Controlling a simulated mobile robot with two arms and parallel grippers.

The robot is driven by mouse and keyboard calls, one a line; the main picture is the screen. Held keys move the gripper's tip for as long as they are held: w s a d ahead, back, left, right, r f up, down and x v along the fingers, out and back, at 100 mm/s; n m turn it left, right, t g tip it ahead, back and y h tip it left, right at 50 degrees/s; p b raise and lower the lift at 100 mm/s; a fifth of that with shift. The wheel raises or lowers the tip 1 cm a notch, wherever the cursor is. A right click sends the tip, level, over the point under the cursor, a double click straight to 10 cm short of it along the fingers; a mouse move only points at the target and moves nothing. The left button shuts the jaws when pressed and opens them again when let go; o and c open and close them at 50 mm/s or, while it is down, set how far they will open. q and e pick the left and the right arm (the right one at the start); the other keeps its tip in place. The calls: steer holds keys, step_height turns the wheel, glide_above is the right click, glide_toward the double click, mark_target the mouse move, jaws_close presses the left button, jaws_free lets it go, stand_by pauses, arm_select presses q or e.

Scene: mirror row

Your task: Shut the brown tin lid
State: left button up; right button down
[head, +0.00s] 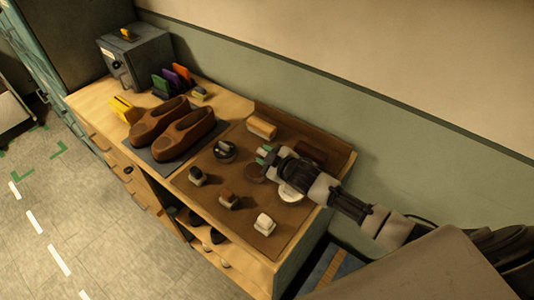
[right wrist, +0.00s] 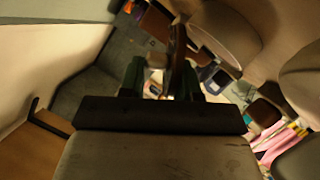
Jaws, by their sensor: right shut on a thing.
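The brown tin (head: 254,173) is a round brown shape on the brown work mat, partly covered by my right gripper. My right gripper (head: 268,156) reaches in from the right, its green-tipped fingers at the tin's upper edge. In the right wrist view, the green fingers (right wrist: 162,82) stand either side of a thin dark brown piece (right wrist: 177,55). The gripper is shut on this piece, which looks like the brown tin lid seen edge-on. Its exact angle is hard to tell. My left gripper is in neither view.
A pale tin (head: 291,194) sits just right of the brown one, under my arm. A dark tin (head: 224,152) is to the left. Several brushes stand in front, one white (head: 265,224). Brown shoes (head: 185,135) stand left. A tan block (head: 262,128) lies behind.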

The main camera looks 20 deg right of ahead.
stand_by(0.4)
steer(key=c, duration=0.9)
jaws_free()
steer(key=shift+s, duration=0.1)
steer(key=b+v, duration=0.2)
steer(key=v, duration=0.8)
steer(key=shift+s+d, duration=0.1)
steer(key=shift+s, duration=0.3)
